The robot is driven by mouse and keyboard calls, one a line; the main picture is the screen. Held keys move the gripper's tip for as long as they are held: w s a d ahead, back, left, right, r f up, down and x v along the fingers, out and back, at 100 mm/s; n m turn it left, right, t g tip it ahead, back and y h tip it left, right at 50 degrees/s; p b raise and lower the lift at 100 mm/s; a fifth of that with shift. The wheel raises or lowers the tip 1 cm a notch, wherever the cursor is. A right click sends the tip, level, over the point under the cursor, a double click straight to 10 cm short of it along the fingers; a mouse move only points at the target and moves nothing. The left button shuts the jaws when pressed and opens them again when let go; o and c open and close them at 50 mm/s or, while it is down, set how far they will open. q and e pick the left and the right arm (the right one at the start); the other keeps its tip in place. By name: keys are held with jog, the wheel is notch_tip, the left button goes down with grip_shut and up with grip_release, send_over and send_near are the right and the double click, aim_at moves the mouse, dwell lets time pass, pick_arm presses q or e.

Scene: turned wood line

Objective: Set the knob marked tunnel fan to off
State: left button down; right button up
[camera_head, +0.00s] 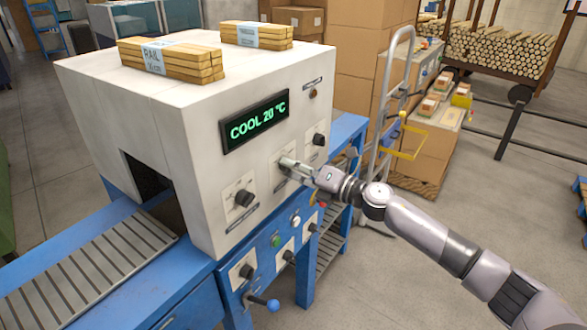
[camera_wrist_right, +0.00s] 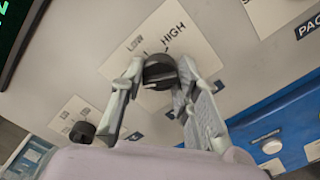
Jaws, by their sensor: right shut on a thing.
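My right gripper (camera_head: 287,164) reaches the middle knob plate (camera_head: 276,178) on the white machine's front. In the right wrist view its fingers (camera_wrist_right: 158,78) are shut on a dark round knob (camera_wrist_right: 159,70), one on each side. The plate behind that knob (camera_wrist_right: 140,45) reads LOW and HIGH; any other marking is hidden by the knob and fingers. A light line shows on the knob, but I cannot tell which mark it points to. The name label of this knob cannot be read. My left gripper is in neither view.
Similar knobs sit at left (camera_head: 244,197) and right (camera_head: 319,139) on the white machine (camera_head: 130,100). A display (camera_head: 256,121) reads COOL 20 °C. Below are a blue-handled lever (camera_head: 264,303) and more controls. A hand truck (camera_head: 393,100) stands behind; the floor at front right is clear.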

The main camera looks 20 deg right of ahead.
jog(key=shift+f, duration=0.15)
jog(key=o, duration=1.2)
jog(key=shift+c, duration=0.2)
jog(key=v, duration=1.2)
